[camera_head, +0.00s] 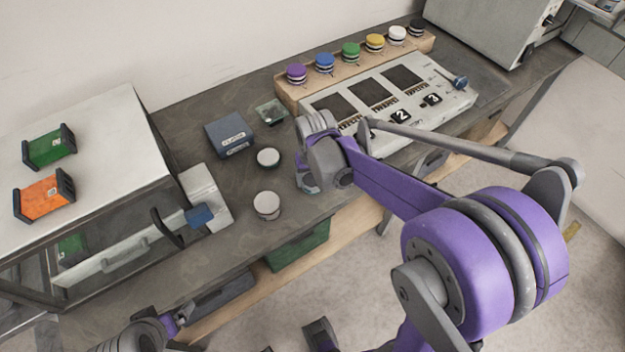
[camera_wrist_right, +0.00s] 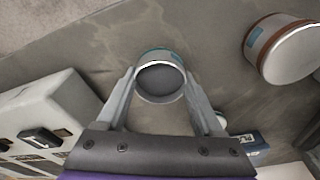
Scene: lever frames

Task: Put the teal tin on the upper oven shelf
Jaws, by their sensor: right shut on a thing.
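In the right wrist view the teal tin (camera_wrist_right: 160,80), a round pale tin with a teal band, sits between the fingers of my right gripper (camera_wrist_right: 160,97), which is shut on it. In the head view this gripper (camera_head: 308,182) is over the counter's front edge, right of two pale-lidded tins, and my wrist hides most of the held tin. The oven (camera_head: 85,150) is the white box with a glass front at left. Its shelves cannot be made out clearly. Part of my left arm shows at the bottom left; its finger opening cannot be judged.
A green box (camera_head: 48,147) and an orange box (camera_head: 44,197) lie on the oven. A lever with a blue knob (camera_head: 200,215) stands beside it. A blue box (camera_head: 229,134) and two tins (camera_head: 268,157) (camera_head: 267,205) stand between oven and control panel (camera_head: 455,98). A green bin (camera_head: 298,245) is below.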

